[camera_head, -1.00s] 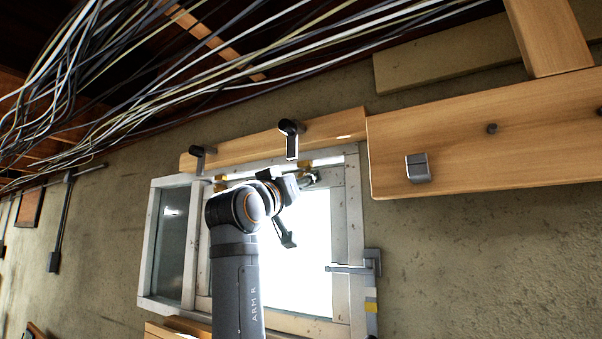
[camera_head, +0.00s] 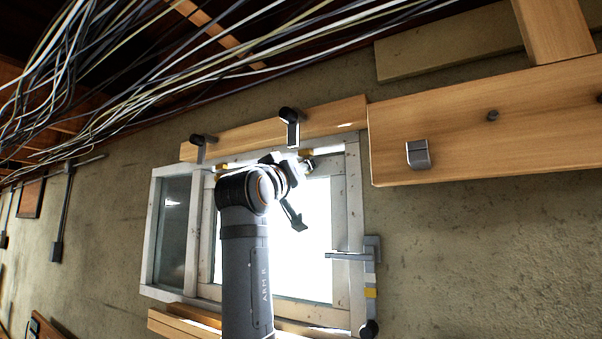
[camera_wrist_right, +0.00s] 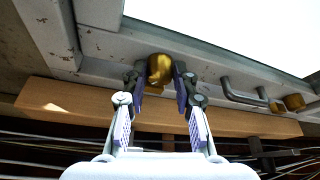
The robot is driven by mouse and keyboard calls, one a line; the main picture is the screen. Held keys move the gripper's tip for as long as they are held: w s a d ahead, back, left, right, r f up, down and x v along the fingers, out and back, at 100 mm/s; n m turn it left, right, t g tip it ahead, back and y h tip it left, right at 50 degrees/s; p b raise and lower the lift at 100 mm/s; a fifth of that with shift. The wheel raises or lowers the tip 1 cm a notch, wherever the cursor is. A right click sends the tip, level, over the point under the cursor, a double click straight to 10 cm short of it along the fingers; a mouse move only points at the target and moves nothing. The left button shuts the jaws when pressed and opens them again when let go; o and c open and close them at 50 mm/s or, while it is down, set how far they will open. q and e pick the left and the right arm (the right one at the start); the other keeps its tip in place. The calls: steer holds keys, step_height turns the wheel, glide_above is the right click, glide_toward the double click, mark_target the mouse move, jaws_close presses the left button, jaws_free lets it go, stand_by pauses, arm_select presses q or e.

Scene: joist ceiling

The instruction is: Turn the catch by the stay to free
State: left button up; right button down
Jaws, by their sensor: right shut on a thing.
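My right gripper (camera_wrist_right: 160,84) is shut on a brass-coloured catch (camera_wrist_right: 159,66) on the white window frame; its two fingers press on either side. A second brass catch (camera_wrist_right: 293,102) sits further right in the wrist view, beside a bent grey metal bar (camera_wrist_right: 243,96). In the head view my right gripper (camera_head: 303,164) is at the top rail of the white window (camera_head: 356,210), small and partly hidden by my own wrist. A grey lever fitting (camera_head: 350,256) is on the window's right side. I cannot tell which metal part is the stay. My left gripper is out of view.
A wooden board (camera_head: 245,134) with two dark brackets (camera_head: 289,117) runs just above the window. A wider board (camera_head: 460,140) with a grey clip stands out at right. Loose cables (camera_head: 170,70) hang along the ceiling.

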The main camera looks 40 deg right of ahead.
steer(key=shift+s+n+y, duration=0.1)
steer(key=shift+n+y, duration=0.2)
steer(key=shift+n, duration=0.5)
steer(key=c, duration=1)
jaws_free()
steer(key=shift+a+t, duration=0.1)
steer(key=shift+t, duration=0.2)
steer(key=shift+c, duration=0.2)
steer(key=v, duration=0.7)
steer(key=shift+a, duration=0.25)
steer(key=shift+s+d, duration=0.1)
